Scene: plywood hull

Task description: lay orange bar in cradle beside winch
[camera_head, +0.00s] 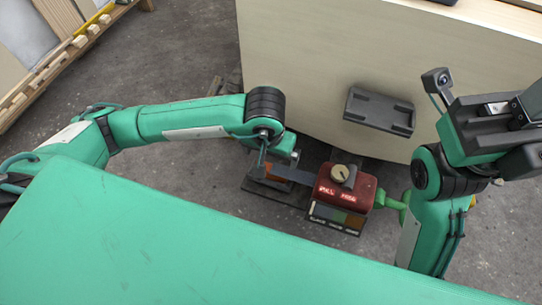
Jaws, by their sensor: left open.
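The winch (340,192) is a red box with a round pale dial on top and a striped coloured panel on its front. A small orange piece, seemingly the orange bar (270,173), shows low beside the winch's left side, partly hidden by my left gripper. Under it is a dark, flat base (262,190), which may be the cradle; I cannot tell whether the bar rests in it. My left gripper (272,158) is open just above the orange piece, its fingertips small and partly hidden. My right gripper (497,108) is raised at the right; its jaws are unclear.
A pale plywood hull panel (310,65) stands behind the winch. A dark bracket-like tray (379,111) is against it. A green handle (390,200) sticks out right of the winch, close to my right arm.

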